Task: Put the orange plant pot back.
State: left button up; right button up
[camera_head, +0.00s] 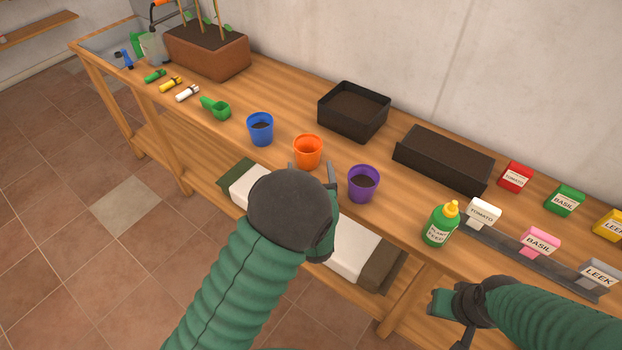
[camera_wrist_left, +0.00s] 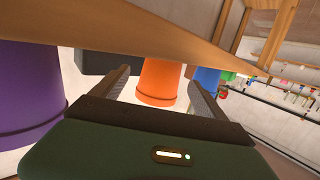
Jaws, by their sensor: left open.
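The orange plant pot (camera_head: 307,152) stands upright on the wooden bench near its front edge, between the blue pot (camera_head: 260,128) and the purple pot (camera_head: 363,183). My left gripper (camera_head: 314,182) is open and empty just in front of the orange pot. In the left wrist view, where the scene looks upside down, the orange pot (camera_wrist_left: 160,82) shows between the two spread fingers (camera_wrist_left: 159,92). I cannot tell whether they touch it. My right gripper (camera_head: 450,314) is low in front of the bench, away from the pots; its jaw opening is unclear.
A square black soil tray (camera_head: 354,111) stands behind the pots and a long one (camera_head: 443,160) to the right. A green plant-feed bottle (camera_head: 440,224) stands near the right front edge. A green scoop (camera_head: 216,108) lies left of the blue pot.

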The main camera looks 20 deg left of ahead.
pick_arm(q)
jog(key=v, duration=0.6)
jog(key=shift+s+d, duration=0.25)
jog(key=shift+d, duration=0.05)
jog(key=shift+a, duration=0.1)
